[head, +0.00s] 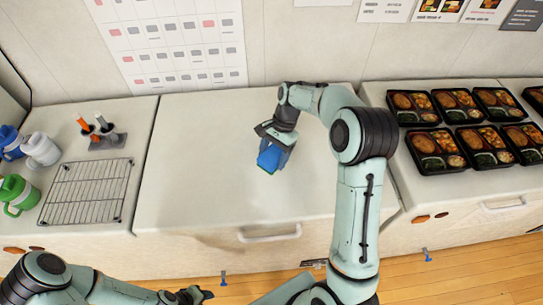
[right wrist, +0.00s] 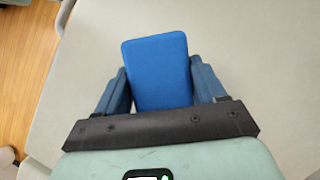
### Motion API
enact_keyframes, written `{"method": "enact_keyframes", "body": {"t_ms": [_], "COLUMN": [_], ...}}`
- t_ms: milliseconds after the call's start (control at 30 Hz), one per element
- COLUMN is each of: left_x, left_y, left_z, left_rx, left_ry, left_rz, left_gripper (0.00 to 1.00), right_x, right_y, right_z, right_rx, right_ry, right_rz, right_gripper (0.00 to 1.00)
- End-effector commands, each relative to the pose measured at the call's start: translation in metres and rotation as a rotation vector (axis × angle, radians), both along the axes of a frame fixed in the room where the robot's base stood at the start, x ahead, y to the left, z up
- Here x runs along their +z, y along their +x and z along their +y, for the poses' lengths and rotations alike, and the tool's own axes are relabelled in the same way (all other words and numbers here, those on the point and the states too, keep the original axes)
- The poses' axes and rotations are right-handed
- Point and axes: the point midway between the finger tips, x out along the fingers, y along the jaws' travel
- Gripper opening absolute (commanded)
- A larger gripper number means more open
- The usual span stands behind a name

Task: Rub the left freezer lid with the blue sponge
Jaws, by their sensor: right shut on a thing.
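The blue sponge (head: 269,158) is held in my right gripper (head: 274,155) over the middle of the white freezer lid (head: 190,160). In the right wrist view the sponge (right wrist: 157,72) sits between the two fingers of my right gripper (right wrist: 160,85), which is shut on it. The pale lid surface (right wrist: 250,50) lies behind it. I cannot tell whether the sponge touches the lid. My left gripper (head: 190,295) is low in the head view, in front of the freezer and away from the lid. Its fingers are too small and dark to read.
Several filled bento trays (head: 436,150) stand on the surface at the right. At the left are a wire rack (head: 88,190), a holder with tools (head: 103,137) and several jugs (head: 42,150). A handle (head: 270,237) is on the freezer front. Most of the lid is clear.

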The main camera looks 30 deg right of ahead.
Motion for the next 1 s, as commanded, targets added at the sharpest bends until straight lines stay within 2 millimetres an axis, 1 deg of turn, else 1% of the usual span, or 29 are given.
{"method": "enact_keyframes", "body": {"t_ms": [33,200,333,1000], "left_x": [0.000,0.000,0.000,0.000], "left_y": [0.000,0.000,0.000,0.000], "left_z": [0.000,0.000,0.000,0.000], "left_rx": [0.000,0.000,0.000,0.000], "left_ry": [0.000,0.000,0.000,0.000], "left_rz": [0.000,0.000,0.000,0.000], "left_gripper": [0.43,0.43,0.43,0.43], "right_x": [0.005,0.020,0.027,0.028], "right_y": [-0.001,-0.005,-0.008,-0.008], "right_z": [-0.001,-0.004,-0.005,-0.005], "right_rx": [-0.001,0.000,0.000,0.000], "right_ry": [0.000,-0.002,-0.001,0.000], "right_rz": [-0.002,-0.002,0.000,0.001], "right_gripper": [0.41,0.41,0.41,0.41]}}
